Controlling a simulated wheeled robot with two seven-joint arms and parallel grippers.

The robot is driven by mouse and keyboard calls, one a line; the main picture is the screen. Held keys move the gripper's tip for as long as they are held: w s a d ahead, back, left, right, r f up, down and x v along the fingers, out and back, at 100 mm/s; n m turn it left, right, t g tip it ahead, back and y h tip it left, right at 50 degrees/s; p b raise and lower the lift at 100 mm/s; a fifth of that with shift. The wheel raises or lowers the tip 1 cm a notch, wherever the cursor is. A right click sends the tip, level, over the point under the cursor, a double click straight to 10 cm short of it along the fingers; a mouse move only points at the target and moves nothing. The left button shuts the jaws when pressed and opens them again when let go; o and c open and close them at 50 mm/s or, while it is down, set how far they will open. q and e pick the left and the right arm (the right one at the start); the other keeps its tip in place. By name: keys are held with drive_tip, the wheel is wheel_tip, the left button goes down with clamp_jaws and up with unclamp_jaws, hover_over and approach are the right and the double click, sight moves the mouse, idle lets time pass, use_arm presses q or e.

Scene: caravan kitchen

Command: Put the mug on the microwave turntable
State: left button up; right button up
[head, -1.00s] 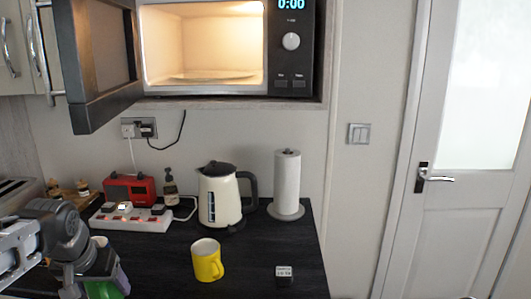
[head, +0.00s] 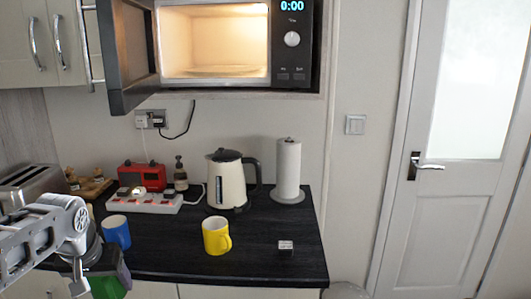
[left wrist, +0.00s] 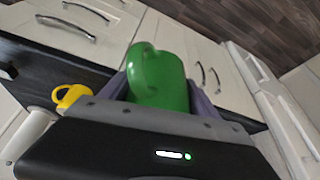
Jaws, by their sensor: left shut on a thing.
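A green mug (left wrist: 160,80) is between the fingers of my left gripper (left wrist: 155,98) in the left wrist view, its handle toward the top of the picture. In the head view the left gripper (head: 106,266) is at the lower left, by the counter's front edge, with part of the green mug (head: 107,288) showing below it. The microwave (head: 294,60) is above the counter with its door (head: 128,50) swung open to the left. Its lit inside shows the glass turntable (head: 212,72), which looks empty. My right gripper is not in view.
A yellow mug (head: 215,237) and a blue mug (head: 116,232) stand on the dark counter (head: 170,252). Behind them are a cream kettle (head: 228,180), a paper towel roll (head: 287,170), a power strip (head: 145,203) and a red radio (head: 142,177). A small display cube (head: 286,246) sits at the right.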

use_arm(q)
drive_tip(key=shift+w+f+n, duration=0.3)
drive_tip(key=shift+w+f, duration=0.05)
drive_tip(key=shift+w, duration=0.15)
drive_tip(key=w+d+f+m+h, duration=0.1)
drive_tip(key=w+d+f+m, duration=0.1)
drive_tip(key=d+f, duration=1.3)
drive_tip(key=d+m, duration=0.1)
drive_tip(key=d, duration=0.1)
drive_tip(key=shift+w+d, duration=0.2)
drive_tip(key=shift+d, duration=0.1)
drive_tip(key=s+f, duration=0.3)
drive_tip(key=f, duration=1.1)
drive_tip(key=shift+s, duration=0.35)
